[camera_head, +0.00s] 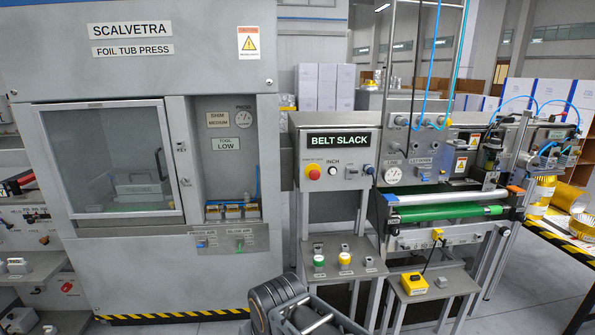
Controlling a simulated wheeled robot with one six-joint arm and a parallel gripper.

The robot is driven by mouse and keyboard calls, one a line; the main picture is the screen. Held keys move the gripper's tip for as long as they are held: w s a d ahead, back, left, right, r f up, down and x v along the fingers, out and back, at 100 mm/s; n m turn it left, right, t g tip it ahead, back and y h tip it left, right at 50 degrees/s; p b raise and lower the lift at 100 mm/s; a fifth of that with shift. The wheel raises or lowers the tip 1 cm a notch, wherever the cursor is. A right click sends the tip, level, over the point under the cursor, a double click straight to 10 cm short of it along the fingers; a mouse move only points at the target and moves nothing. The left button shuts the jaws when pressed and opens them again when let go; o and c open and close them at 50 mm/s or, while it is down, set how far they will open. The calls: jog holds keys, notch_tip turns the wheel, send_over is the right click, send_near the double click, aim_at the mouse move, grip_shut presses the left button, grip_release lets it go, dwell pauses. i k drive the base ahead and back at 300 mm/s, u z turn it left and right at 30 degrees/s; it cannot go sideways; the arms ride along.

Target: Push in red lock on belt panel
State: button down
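The belt panel (299,150) is a grey box right of centre, with a display reading "BELT SLACK". A red mushroom-shaped button (313,171) on a yellow base sits at the panel's lower left; it is the only red control I see on it. I cannot tell whether it is in or out. A small dark "INCH" button (332,171) sits to its right, and a small blue and grey part is at the panel's lower right edge. My arm's dark links show at the bottom centre, well below the panel and apart from it. My gripper's fingers do not show.
Below the panel, a shelf (340,268) carries green and yellow knobs. A yellow box (414,284) stands on a ledge to its right. A green roller (450,213) and frame stand right of the panel. The foil tub press (95,260) stands left. Nothing visible blocks the panel's front.

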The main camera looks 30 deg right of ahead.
aim_at(314, 175)
jog(key=z, duration=0.3)
jog(key=i, duration=1.25)
jog(key=z, duration=0.3)
